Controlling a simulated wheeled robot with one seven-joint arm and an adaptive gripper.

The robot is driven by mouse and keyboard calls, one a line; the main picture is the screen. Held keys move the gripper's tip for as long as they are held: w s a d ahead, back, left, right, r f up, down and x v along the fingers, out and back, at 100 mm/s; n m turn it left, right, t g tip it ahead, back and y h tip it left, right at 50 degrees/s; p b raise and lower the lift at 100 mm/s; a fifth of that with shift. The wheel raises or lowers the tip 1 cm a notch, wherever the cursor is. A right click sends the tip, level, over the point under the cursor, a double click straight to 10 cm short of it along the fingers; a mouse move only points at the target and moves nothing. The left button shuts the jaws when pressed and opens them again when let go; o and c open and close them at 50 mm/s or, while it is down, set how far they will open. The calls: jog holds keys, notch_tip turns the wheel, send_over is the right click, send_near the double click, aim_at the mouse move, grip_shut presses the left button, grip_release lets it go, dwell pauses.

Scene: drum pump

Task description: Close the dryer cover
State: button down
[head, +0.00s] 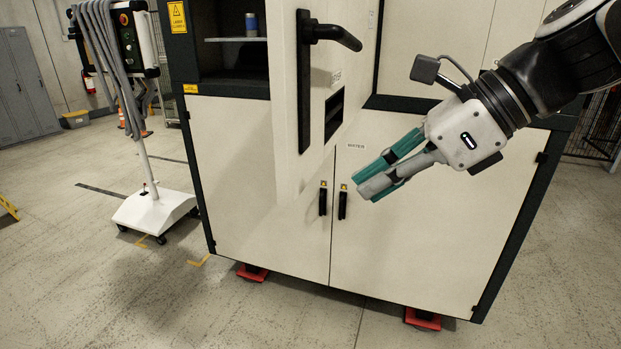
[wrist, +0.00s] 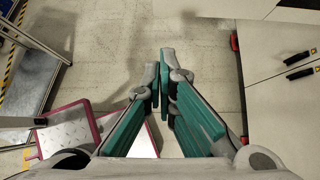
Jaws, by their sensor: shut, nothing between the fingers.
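A tall white cover panel (head: 287,120) with a long black handle (head: 325,33) stands swung out from the front of the white and black cabinet (head: 430,220). It looks like the dryer cover, but its small label is too small to read. The panel is open, its edge towards the head camera, with a dark opening to its left. My gripper (head: 372,178) is shut and empty, with teal finger pads. It is in front of the lower cabinet doors, right of and below the panel, apparently apart from it. In the wrist view my gripper (wrist: 164,68) points over bare floor.
Two lower doors with black handles (head: 342,204) are shut; the right one reads WATER. A wheeled stand (head: 150,205) with a control box and hoses is at the left. A red-edged white panel (wrist: 65,135) shows in the wrist view. Concrete floor (head: 70,260) is clear at front left.

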jog(key=w+a+f, duration=0.2)
jog(key=a+f, duration=0.1)
jog(key=a, duration=0.4)
jog(key=shift+w+f, duration=0.2)
jog(key=shift+w, duration=0.15)
jog(key=shift+a, duration=0.1)
